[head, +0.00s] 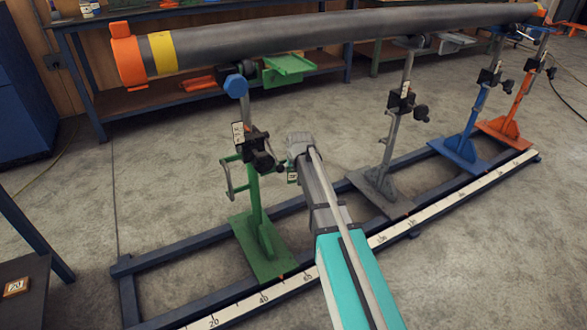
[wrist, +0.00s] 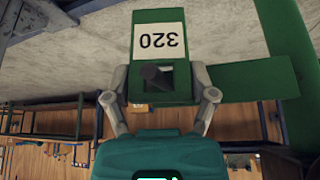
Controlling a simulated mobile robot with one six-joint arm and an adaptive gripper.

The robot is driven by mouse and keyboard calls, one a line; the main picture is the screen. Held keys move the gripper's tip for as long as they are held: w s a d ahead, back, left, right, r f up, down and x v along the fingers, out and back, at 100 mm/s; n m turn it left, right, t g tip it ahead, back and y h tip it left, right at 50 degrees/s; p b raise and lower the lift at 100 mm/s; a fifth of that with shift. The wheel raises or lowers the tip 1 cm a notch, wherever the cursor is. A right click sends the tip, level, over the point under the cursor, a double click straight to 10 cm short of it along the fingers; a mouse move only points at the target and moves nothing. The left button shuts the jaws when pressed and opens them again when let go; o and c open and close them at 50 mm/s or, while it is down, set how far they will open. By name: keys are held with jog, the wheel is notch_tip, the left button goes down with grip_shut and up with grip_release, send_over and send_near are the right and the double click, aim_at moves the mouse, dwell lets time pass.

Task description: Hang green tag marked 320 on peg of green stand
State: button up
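The green tag (wrist: 158,42) marked 320 shows upside down in the wrist view, with a square opening near my gripper. My gripper (wrist: 160,84) has its two grey fingers closed against the tag's sides. A dark round peg end (wrist: 157,75) shows in the opening; it appears to pass through, but how far cannot be told. A green bar (wrist: 245,82) of the stand runs beside the tag to a green post.
A long grey pipe (head: 330,35) with an orange flange lies above the stands. Grey (head: 385,180), blue (head: 460,145) and orange (head: 505,125) stands are to the right on a dark rail frame with a scale strip (head: 410,225). A dark table (head: 25,270) is at left.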

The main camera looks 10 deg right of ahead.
jog(key=shift+o, duration=1.2)
jog(key=shift+s, duration=0.1)
